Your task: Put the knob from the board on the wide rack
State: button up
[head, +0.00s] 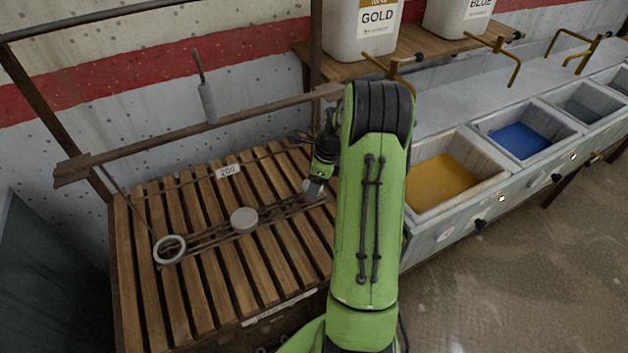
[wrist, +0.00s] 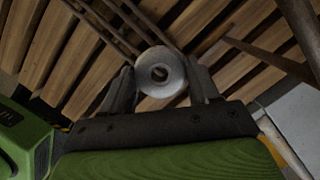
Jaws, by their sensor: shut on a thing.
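The knob (wrist: 160,73), a round grey piece with a dark hole in its middle, sits between the fingertips of my gripper (wrist: 162,84) in the wrist view. My gripper is shut on it. In the head view my gripper (head: 316,188) points down at the right end of the slatted wooden board, and the knob (head: 310,187) shows only in part. I cannot tell whether the knob touches what is under it. A narrow rusty metal rack (head: 207,236) lies across the slats (head: 180,311). I cannot tell whether this is the wide rack.
A grey ring (head: 169,250) and a grey disc (head: 244,219) lie along the metal rack. A label reading 200 (head: 228,171) stands behind. A rusty rail (head: 150,142) crosses above the slats, with a grey cylinder (head: 207,102) on it. Dye basins (head: 440,190) stand at right.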

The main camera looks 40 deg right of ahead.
jog(key=shift+f+b, duration=0.4)
jog(key=shift+f, duration=0.8)
jog(key=o, duration=1.2)
jog(key=p+v, duration=0.4)
jog(key=v, duration=1.2)
jog(key=shift+w+a+p, duration=0.1)
jog(key=shift+w+p, duration=0.05)
jog(key=shift+p, duration=0.2)
